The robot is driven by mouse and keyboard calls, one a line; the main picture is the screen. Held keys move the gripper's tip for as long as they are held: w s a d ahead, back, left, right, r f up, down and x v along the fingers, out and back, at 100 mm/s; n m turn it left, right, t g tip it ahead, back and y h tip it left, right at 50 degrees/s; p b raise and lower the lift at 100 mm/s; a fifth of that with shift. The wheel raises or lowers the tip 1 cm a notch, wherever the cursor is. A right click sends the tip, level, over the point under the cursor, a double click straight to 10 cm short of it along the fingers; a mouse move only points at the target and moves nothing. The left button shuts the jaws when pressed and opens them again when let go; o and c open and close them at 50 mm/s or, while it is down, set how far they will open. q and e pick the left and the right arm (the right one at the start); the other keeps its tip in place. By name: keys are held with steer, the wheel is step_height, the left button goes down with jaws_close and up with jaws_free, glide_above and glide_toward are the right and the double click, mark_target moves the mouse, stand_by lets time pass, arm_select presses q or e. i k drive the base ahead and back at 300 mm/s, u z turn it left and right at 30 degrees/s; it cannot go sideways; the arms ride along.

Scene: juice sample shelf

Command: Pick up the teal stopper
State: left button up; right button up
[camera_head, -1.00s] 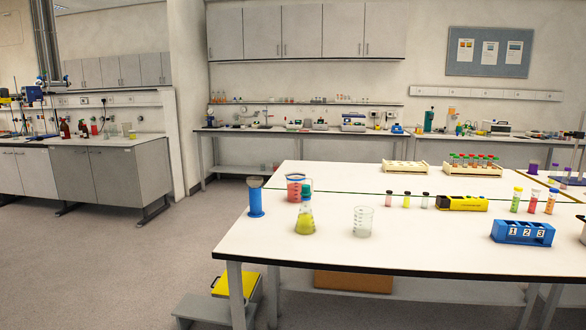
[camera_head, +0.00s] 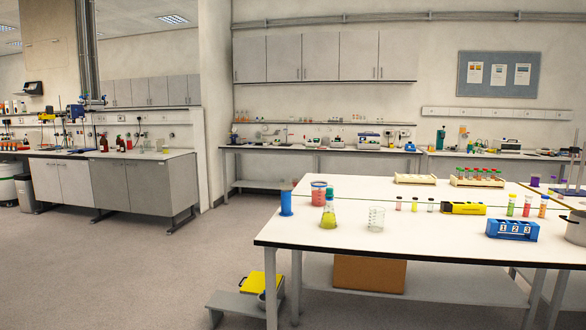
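The teal stopper (camera_head: 329,191) sits at the top of a conical flask (camera_head: 328,217) with yellow-green liquid. The flask stands upright near the left end of the white table (camera_head: 400,247). A beaker of red liquid (camera_head: 318,193) with a blue top stands just behind it, close to the stopper in the picture. Neither of my grippers is in view.
A blue cylinder (camera_head: 286,203) stands left of the flask, and an empty glass beaker (camera_head: 376,219) stands to its right. A blue numbered rack (camera_head: 512,229) is farther right. A step stool (camera_head: 240,303) is on the floor by the table's left end. Open floor lies to the left.

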mark_target(328, 192)
steer(key=u, duration=0.7)
steer(key=i, duration=2.35)
steer(key=z, duration=1.15)
